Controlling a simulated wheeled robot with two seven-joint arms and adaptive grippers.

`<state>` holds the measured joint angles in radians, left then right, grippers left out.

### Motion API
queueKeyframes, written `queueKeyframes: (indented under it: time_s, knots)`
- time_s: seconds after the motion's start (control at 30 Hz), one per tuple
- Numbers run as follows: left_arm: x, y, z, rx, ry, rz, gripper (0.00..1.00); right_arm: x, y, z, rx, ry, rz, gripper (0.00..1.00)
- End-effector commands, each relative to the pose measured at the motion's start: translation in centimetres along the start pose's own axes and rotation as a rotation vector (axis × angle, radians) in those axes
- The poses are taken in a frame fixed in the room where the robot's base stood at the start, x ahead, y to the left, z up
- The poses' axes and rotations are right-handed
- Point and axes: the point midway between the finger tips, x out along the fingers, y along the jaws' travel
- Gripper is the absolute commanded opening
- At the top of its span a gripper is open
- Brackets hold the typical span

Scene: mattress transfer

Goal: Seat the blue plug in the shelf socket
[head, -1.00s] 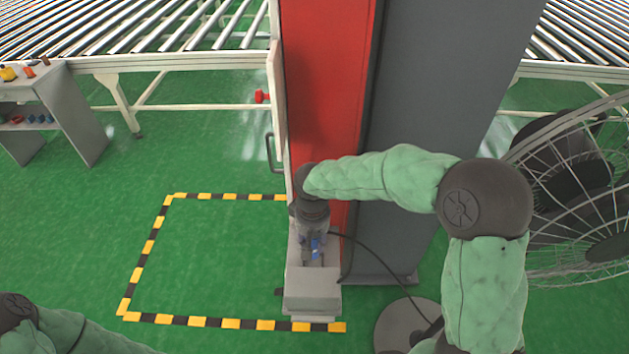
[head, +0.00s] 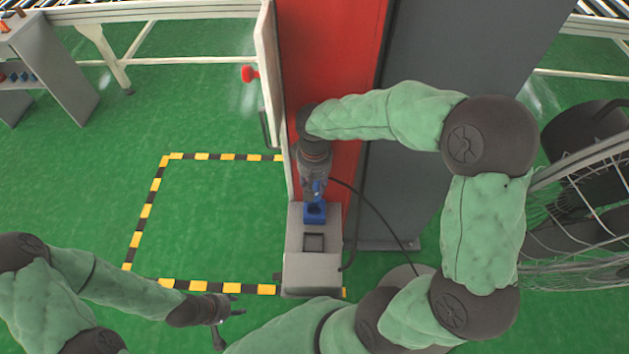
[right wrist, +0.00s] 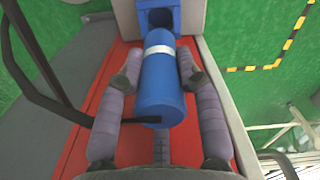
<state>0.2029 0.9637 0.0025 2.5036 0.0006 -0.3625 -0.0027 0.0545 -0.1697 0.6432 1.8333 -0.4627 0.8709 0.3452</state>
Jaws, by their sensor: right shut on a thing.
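The blue plug (right wrist: 160,82), a cylinder with a white band, lies between the fingers of my right gripper (right wrist: 158,80) in the right wrist view. That gripper is shut on it. The plug's far end points at a blue socket (right wrist: 157,18) with a dark opening; whether it has entered is hidden. In the head view, my right gripper (head: 316,187) is just above the blue square socket (head: 316,213), and only a little of the plug shows. My left gripper (head: 226,324) is empty at the lower left, its fingers apart.
The socket is by a grey box (head: 311,272) with a square recess, beside a red panel (head: 325,60). A black cable (head: 378,217) hangs on the right. A wire-guarded fan (head: 590,200) stands farther right. The taped floor area (head: 210,220) is clear.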

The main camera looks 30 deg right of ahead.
Motion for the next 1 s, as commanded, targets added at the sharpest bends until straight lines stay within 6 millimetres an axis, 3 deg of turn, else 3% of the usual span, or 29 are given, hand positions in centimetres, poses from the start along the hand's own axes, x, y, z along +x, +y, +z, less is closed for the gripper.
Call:
queueKeyframes:
  time_s: [0.27,1.0]
  knots:
    - [0.2,-0.1,0.0,0.000,0.000,0.000,0.40,0.5,0.0,0.0,0.003,-0.001,-0.001,0.00]
    - [3.7,-1.3,-0.2,0.000,0.000,0.000,0.40,5.7,0.0,0.0,0.003,0.000,-0.001,0.00]
